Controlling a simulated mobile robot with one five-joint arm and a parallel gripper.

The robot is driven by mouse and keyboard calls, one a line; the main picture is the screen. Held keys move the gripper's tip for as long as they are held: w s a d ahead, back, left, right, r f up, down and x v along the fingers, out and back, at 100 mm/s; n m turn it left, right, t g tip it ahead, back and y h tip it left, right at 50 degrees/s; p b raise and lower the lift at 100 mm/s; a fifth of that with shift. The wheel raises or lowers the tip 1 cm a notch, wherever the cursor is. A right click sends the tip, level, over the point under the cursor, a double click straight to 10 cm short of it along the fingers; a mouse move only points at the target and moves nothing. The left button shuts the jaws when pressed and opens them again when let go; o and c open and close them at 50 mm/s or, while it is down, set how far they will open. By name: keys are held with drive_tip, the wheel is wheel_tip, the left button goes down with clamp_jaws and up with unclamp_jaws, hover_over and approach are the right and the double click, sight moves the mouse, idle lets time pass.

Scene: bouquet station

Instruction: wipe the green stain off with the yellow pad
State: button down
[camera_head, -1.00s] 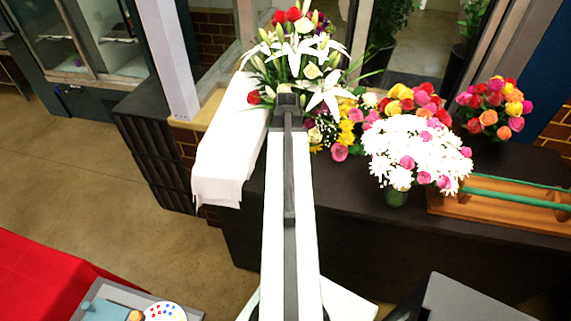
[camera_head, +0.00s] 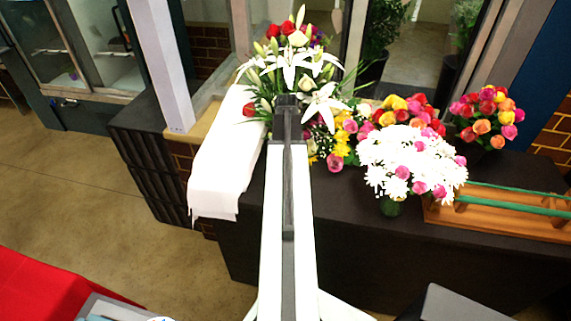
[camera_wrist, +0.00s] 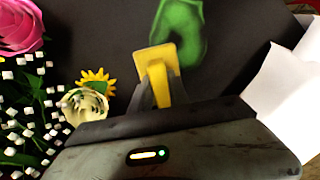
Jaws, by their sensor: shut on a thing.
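The yellow pad (camera_wrist: 155,65) is held in my gripper (camera_wrist: 157,92) in the wrist view, with its wide yellow end pointing away from the wrist. The green stain (camera_wrist: 180,28) is a smeared patch on the dark tabletop (camera_wrist: 115,35), just beyond the pad and slightly right of it. The pad's far end appears beside the stain's lower left edge. I cannot tell whether the pad touches the surface. In the head view my arm hides the gripper, pad and stain.
A white cloth (camera_head: 222,160) lies right of the stain in the wrist view. Pink, yellow and cream flowers crowd the left there. In the head view, a lily bouquet (camera_head: 300,62), white flowers (camera_head: 410,160) and a wooden rack (camera_head: 490,213) stand on the black-covered table (camera_head: 330,225).

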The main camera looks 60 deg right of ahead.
drive_tip(key=shift+s+d, duration=0.25)
drive_tip(key=shift+s, duration=0.45)
drive_tip(key=shift+s+d, duration=0.25)
drive_tip(key=shift+s, duration=0.4)
drive_tip(key=shift+s+a, duration=0.4)
drive_tip(key=shift+a, duration=0.9)
drive_tip(key=shift+s+a, duration=0.4)
drive_tip(key=shift+a, duration=0.95)
drive_tip(key=shift+s+a, duration=0.4)
drive_tip(key=shift+a, duration=0.9)
drive_tip(key=shift+w+d, duration=0.1)
drive_tip(key=shift+d, duration=0.1)
drive_tip(key=shift+w+d, duration=0.4)
drive_tip(key=shift+d, duration=0.85)
drive_tip(key=shift+w+d, duration=0.4)
drive_tip(key=shift+d, duration=0.9)
drive_tip(key=shift+w+d, duration=0.4)
drive_tip(key=shift+d, duration=0.85)
wheel_tip(320, 180, up, 6)
drive_tip(key=p, duration=0.6)
